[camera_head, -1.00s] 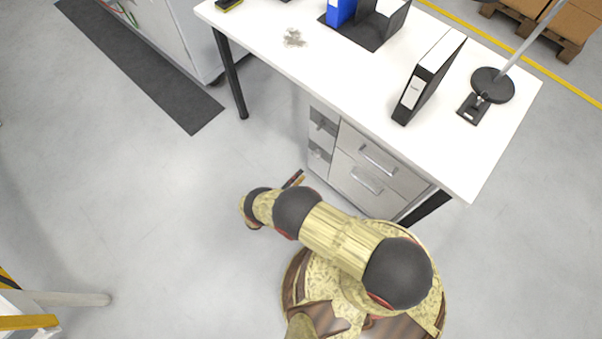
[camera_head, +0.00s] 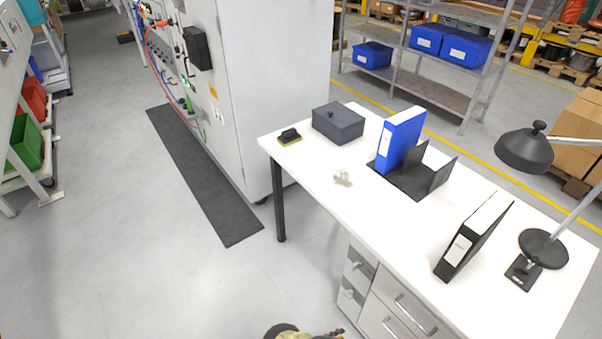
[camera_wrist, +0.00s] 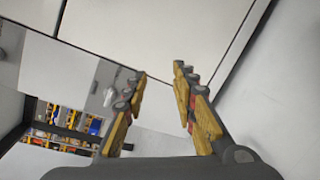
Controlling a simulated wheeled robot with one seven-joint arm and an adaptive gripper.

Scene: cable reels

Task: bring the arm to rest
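My gripper (camera_wrist: 160,95) shows in the wrist view with its two fingers spread apart and nothing between them. It is open and empty. Beyond the fingers is the pale front of the drawer unit (camera_wrist: 145,35) under the desk. In the head view only the top of my arm shows at the bottom edge, and the gripper itself cannot be made out there.
A white desk (camera_head: 335,205) stands at the right with a grey box (camera_head: 338,122), blue binder (camera_head: 399,140), black binder (camera_head: 472,235) and lamp (camera_head: 543,248). Its drawers (camera_head: 395,305) face my arm. A grey cabinet (camera_head: 270,90) stands behind. Floor at left (camera_head: 120,260) is clear.

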